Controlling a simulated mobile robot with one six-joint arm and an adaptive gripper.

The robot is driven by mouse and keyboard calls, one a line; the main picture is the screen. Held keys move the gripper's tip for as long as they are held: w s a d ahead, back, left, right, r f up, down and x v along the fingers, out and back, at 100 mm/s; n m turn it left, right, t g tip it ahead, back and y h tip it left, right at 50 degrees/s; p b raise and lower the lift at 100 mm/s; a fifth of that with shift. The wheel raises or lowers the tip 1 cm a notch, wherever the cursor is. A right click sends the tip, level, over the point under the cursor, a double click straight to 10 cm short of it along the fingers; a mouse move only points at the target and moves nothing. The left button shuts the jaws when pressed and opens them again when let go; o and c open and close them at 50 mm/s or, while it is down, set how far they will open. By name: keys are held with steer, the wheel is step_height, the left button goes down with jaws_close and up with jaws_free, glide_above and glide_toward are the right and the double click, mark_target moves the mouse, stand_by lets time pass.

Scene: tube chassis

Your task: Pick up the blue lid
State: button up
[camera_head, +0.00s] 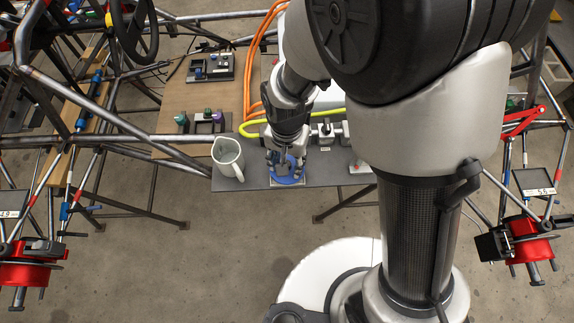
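The blue lid (287,180) lies near the front edge of a dark grey board (250,183), on what looks like a small pale square base. My gripper (283,168) points down directly over the lid, with its fingers at or very close to it. The fingers cover part of the lid. I cannot tell whether they touch it or how far apart they are.
A white pitcher (228,157) stands just left of my gripper. A yellow hose (256,123) and small fittings (326,133) are behind it. Metal chassis tubes (125,128) surround the board. Bare floor (190,260) lies in front.

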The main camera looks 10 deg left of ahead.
steer(key=shift+c, duration=0.3)
jaws_close()
stand_by(0.3)
